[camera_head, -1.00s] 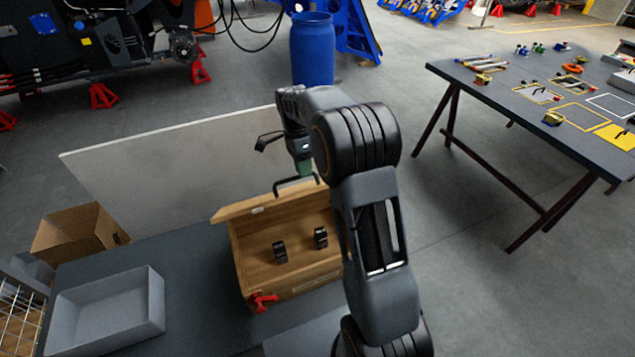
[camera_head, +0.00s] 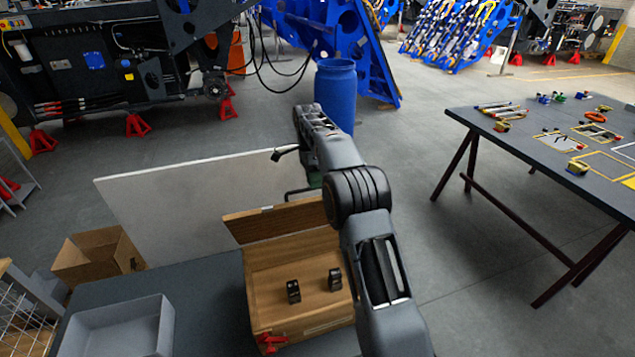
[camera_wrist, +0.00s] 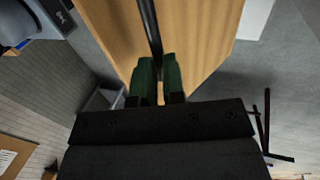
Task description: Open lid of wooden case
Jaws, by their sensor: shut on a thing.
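The wooden case (camera_head: 263,288) stands on the dark table with its lid (camera_head: 270,224) raised at the back, so the inside shows. Two black latches (camera_head: 293,291) and a red clip (camera_head: 268,341) are on its near part. My gripper (camera_head: 314,180) is behind the lid's upper edge, mostly hidden by my arm. In the wrist view, its green fingers (camera_wrist: 157,82) are shut on the black handle (camera_wrist: 149,28) against the lid's wooden face (camera_wrist: 195,35). The handle's far end is out of frame.
A grey bin (camera_head: 120,330) is left of the case, with a cardboard box (camera_head: 98,256) beyond it. A white panel (camera_head: 165,200) stands behind the table. A blue barrel (camera_head: 335,95) is farther back. A worktable (camera_head: 540,140) with tools is at right.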

